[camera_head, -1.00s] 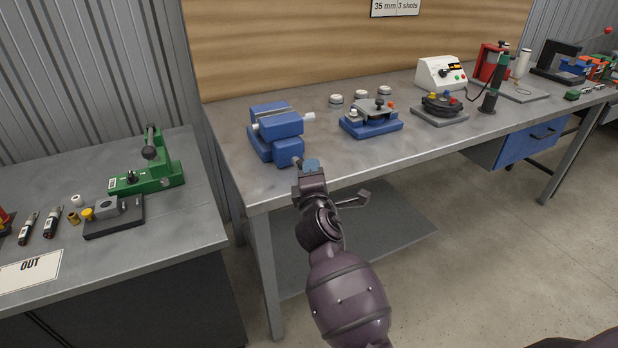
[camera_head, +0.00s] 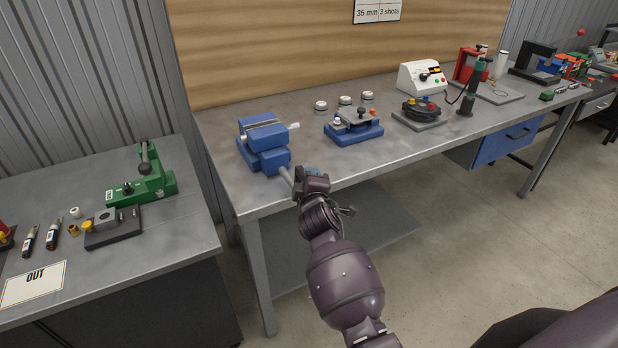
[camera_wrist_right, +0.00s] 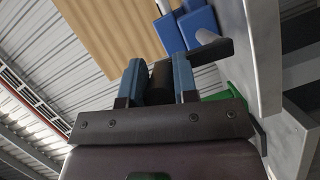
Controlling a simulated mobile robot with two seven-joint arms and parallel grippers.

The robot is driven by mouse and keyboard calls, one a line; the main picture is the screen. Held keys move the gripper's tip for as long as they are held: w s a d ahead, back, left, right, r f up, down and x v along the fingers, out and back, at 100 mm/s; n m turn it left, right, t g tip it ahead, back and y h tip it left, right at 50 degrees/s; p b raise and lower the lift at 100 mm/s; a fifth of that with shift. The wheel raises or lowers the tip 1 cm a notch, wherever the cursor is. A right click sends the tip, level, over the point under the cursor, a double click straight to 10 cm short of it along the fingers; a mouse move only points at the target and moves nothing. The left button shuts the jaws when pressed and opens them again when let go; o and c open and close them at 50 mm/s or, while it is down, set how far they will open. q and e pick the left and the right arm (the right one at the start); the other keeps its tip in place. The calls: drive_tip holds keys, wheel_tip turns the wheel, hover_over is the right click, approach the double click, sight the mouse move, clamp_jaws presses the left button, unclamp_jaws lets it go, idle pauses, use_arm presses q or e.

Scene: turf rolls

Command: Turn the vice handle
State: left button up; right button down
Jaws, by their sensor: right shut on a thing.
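The blue vice (camera_head: 264,147) stands at the near left corner of the long grey bench. Its grey screw (camera_head: 286,174) sticks out of the front toward me. In the right wrist view, the dark vice handle (camera_wrist_right: 215,50) crosses the end of the screw (camera_wrist_right: 207,36), and its thick dark grip (camera_wrist_right: 161,82) lies between the two blue-padded fingers. My right gripper (camera_wrist_right: 159,82) is shut on this grip. In the head view, my right gripper (camera_head: 312,172) is just right of the screw end and covers most of the handle. My left gripper is in neither view.
A blue fixture (camera_head: 353,126), a dark round fixture (camera_head: 421,110) and a white control box (camera_head: 422,77) stand farther right on the bench. A lower left bench holds a green clamp (camera_head: 143,186). The bench's front edge runs beside my right gripper.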

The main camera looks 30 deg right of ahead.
drive_tip(key=shift+d, duration=0.1)
drive_tip(key=c, duration=0.9)
unclamp_jaws()
drive_tip(key=shift+s+a, duration=0.2)
drive_tip(key=shift+s, duration=0.35)
drive_tip(key=v, duration=0.9)
drive_tip(key=shift+s+a+r, duration=0.1)
drive_tip(key=shift+s+r, duration=0.1)
drive_tip(key=shift+s, duration=0.15)
